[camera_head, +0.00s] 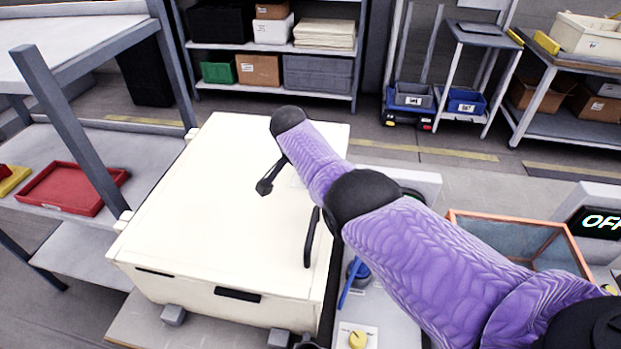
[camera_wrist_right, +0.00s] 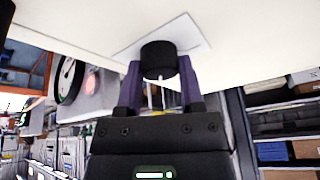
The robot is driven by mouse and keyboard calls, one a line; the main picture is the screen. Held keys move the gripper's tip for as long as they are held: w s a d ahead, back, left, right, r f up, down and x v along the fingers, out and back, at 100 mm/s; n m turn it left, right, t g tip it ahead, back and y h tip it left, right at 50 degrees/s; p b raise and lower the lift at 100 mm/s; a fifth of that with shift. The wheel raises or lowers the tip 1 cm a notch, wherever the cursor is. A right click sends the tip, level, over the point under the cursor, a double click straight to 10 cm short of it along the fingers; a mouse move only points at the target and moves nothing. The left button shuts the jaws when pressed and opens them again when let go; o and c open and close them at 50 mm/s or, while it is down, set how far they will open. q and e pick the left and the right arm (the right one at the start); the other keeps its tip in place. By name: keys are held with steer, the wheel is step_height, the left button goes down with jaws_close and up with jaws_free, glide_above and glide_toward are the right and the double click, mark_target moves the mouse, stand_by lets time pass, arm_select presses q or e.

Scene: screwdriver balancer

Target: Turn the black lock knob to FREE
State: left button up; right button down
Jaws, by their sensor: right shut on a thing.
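The black lock knob (camera_wrist_right: 158,55) stands out from a pale label plate (camera_wrist_right: 192,36) on a cream surface in the right wrist view. My right gripper (camera_wrist_right: 159,70) has its two purple fingers closed on either side of the knob, touching it. No marking on the plate can be read, so the knob's setting cannot be told. In the head view my purple right arm reaches in from the lower right over a large cream box (camera_head: 190,210). The knob and the right fingertips cannot be made out there. My left gripper is in neither view.
A black bar handle (camera_head: 310,238) is at the box's right edge. A red tray (camera_head: 72,187) lies on the left shelf. Open floor lies behind the box.

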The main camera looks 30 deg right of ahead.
steer(key=shift+m+b, duration=0.5)
steer(key=c, duration=0.6)
jaws_free()
steer(key=o, duration=0.4)
steer(key=shift+r, duration=0.1)
